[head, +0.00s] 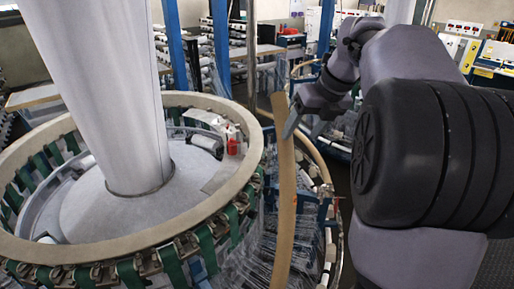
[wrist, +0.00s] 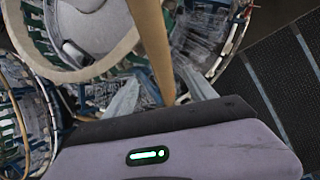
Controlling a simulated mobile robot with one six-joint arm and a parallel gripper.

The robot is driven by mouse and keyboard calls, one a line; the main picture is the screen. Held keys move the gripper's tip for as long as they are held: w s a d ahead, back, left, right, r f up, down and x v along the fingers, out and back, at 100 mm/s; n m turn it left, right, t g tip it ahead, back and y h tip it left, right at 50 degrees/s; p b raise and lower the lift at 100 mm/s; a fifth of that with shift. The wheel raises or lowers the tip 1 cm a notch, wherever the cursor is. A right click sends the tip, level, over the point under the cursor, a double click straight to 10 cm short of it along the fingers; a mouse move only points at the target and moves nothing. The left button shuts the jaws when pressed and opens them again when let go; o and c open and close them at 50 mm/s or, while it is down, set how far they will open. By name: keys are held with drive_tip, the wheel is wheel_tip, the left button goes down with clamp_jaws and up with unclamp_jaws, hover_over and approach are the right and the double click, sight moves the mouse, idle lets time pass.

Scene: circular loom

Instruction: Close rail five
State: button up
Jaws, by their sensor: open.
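A tan curved rail (head: 284,200) stands out from the loom's ring and runs from the upper middle to the bottom of the head view. I take it for rail five, but no number shows. In the wrist view the rail (wrist: 152,40) comes down between the two fingers of my gripper (wrist: 160,80). The jaws are open, with a finger on each side of the rail. In the head view my gripper (head: 292,126) is at the rail's upper part. Whether a finger touches the rail cannot be told.
The loom's beige ring (head: 225,205) with green straps lies left, around a pale central column (head: 105,80). A thinner outer hoop (head: 337,235) and white bobbins are right of the rail. Blue posts (head: 176,50) stand behind. Dark floor (wrist: 285,90) is clear at right in the wrist view.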

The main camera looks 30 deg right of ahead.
sight(285, 161)
drive_tip(key=x, duration=0.8)
drive_tip(key=b+x, duration=0.1)
drive_tip(key=x, duration=0.4)
drive_tip(key=shift+s+d+f, duration=0.1)
drive_tip(key=shift+s+f, duration=0.05)
drive_tip(key=shift+s, duration=0.15)
drive_tip(key=shift+w+f, duration=0.1)
drive_tip(key=shift+f, duration=0.3)
drive_tip(key=shift+w+f, duration=0.45)
drive_tip(key=shift+w, duration=0.1)
drive_tip(key=shift+s, duration=0.2)
drive_tip(key=shift+c, duration=0.9)
clamp_jaws()
